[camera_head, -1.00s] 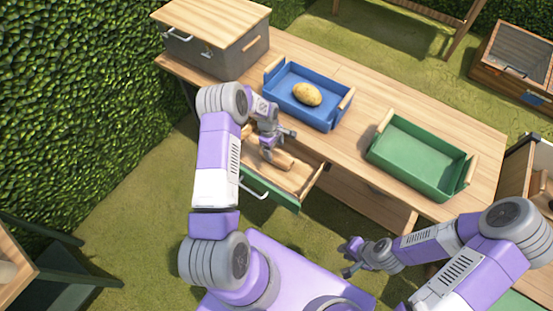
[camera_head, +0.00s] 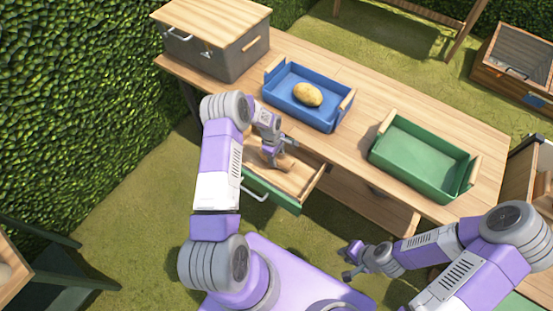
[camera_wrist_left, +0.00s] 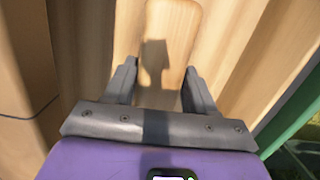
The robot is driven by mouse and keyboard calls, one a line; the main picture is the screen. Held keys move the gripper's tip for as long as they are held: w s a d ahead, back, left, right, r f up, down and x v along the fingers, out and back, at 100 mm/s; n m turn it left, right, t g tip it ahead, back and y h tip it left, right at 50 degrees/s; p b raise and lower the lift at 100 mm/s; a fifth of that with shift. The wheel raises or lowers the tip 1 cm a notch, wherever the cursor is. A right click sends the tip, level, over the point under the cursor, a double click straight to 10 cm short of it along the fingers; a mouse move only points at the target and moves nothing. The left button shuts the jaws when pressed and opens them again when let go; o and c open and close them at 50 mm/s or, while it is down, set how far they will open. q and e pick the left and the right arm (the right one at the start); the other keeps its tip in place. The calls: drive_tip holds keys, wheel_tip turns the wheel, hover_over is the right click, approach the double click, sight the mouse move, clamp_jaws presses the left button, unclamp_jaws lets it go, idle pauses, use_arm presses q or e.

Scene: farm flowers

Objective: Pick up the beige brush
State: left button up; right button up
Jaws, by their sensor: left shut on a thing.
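The beige brush (camera_head: 286,163) is at the open drawer of the workbench, partly hidden by my left gripper (camera_head: 273,159). In the left wrist view the brush (camera_wrist_left: 172,35) is a pale wooden block with rounded corners, lying between the two fingers of my left gripper (camera_wrist_left: 160,85), which is shut on it. I cannot tell whether the brush touches the drawer floor. My right gripper (camera_head: 348,259) is open and empty, low in front of the bench.
The open drawer (camera_head: 310,186) has a green front and a metal handle. A blue tray (camera_head: 322,121) with a potato (camera_head: 308,94) and an empty green tray (camera_head: 420,157) stand on the bench. A grey box (camera_head: 215,50) with a wooden lid stands at its left end.

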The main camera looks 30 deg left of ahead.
use_arm(q)
wheel_tip(320, 180, up, 10)
drive_tip(key=p, duration=0.3)
idle(0.3)
